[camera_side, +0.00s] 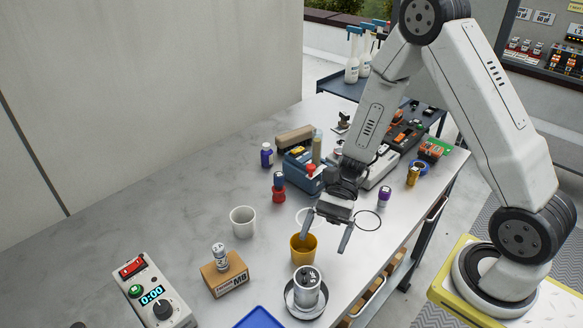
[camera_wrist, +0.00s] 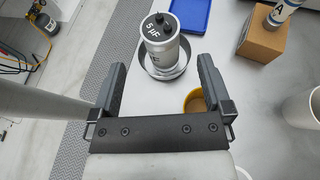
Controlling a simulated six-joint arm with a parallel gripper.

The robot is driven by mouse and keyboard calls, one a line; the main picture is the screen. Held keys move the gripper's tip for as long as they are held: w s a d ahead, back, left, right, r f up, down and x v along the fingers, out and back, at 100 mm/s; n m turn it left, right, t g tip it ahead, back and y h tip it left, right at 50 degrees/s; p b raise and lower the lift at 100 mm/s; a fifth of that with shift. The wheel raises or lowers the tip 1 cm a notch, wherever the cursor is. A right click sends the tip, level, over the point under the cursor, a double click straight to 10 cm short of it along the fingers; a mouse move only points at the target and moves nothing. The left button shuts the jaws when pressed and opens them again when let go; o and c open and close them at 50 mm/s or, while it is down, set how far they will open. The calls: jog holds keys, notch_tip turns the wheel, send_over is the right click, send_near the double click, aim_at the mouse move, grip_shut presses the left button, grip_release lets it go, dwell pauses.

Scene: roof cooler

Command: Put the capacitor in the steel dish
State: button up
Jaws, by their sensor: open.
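The capacitor (camera_side: 307,288) is a silver can with a dark top and two terminals. In the wrist view the capacitor (camera_wrist: 163,46) shows "5 µF" on its top. It stands upright within the round steel dish (camera_side: 290,303), whose rim shows around its base; the dish also shows in the wrist view (camera_wrist: 146,65). My gripper (camera_side: 325,236) is open and empty, above and behind the capacitor in the side view. In the wrist view the fingers of my gripper (camera_wrist: 160,75) are spread, with the capacitor beyond them and apart from both.
A yellow cup (camera_side: 303,251) stands just below my gripper. A white cup (camera_side: 243,222), a cardboard M8 box (camera_side: 224,274) with a small bottle on it, a blue tray (camera_side: 259,318) and a timer box (camera_side: 153,292) stand nearby. Tools and bottles crowd the back.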

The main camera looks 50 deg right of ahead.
jog(key=shift+v, duration=1.6)
jog(key=d+r+n+t+h, duration=0.1)
jog(key=d+n+t+h, duration=0.2)
jog(key=n+h, duration=0.3)
jog(key=s+d+r+n+t+h, duration=0.1)
jog(key=d+r+n+t+h, duration=0.1)
jog(key=n+h, duration=0.4)
jog(key=shift+d+r+n+t+h, duration=0.3)
jog(key=shift+d+n+t+h, duration=0.15)
jog(key=shift+n+t, duration=0.6)
